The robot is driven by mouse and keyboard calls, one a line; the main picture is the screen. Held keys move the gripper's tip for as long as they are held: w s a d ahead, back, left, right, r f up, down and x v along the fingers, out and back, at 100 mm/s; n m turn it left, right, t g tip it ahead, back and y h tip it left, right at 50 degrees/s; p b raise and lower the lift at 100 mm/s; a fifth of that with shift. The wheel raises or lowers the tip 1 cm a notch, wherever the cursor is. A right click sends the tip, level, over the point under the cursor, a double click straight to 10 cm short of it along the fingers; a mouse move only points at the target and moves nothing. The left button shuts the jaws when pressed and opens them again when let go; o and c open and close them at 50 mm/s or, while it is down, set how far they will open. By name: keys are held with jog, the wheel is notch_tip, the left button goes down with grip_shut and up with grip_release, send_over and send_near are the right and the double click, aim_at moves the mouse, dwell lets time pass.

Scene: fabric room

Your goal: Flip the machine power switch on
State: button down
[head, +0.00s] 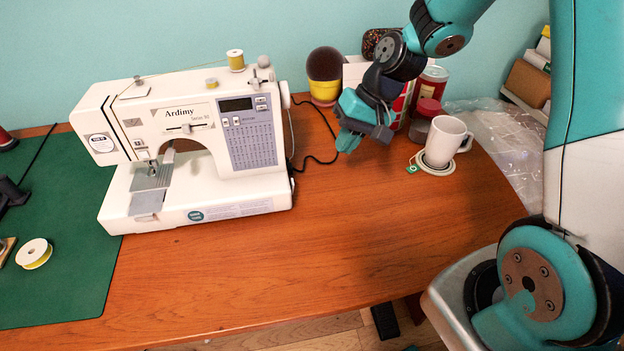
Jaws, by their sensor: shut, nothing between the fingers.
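The white sewing machine (205,178) stands on the wooden table at the left, partly on a green mat. Its front carries a small dark display and a blue-grey stitch panel. A black cord runs from its right side back over the table. The power switch cannot be made out; the machine's right end is seen only edge-on. My gripper (348,141) hangs above the table to the right of the machine, clear of it. It points down, shut and empty.
A white mug (445,142) stands on a coaster right of my gripper. Behind are a yellow pot with a brown ball (324,76), a red jar (430,87) and clear plastic wrap (500,140). The table's front middle (270,270) is clear.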

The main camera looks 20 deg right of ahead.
aim_at(292, 187)
jog(key=shift+f, duration=0.1)
jog(key=x, duration=1)
jog(key=shift+b, duration=0.3)
jog(key=a, duration=0.2)
jog(key=shift+w+a+r+p, duration=0.25)
jog(key=shift+a+r+p, duration=0.05)
jog(key=shift+r, duration=0.1)
jog(key=shift+w+a, duration=0.15)
jog(key=shift+a, duration=0.35)
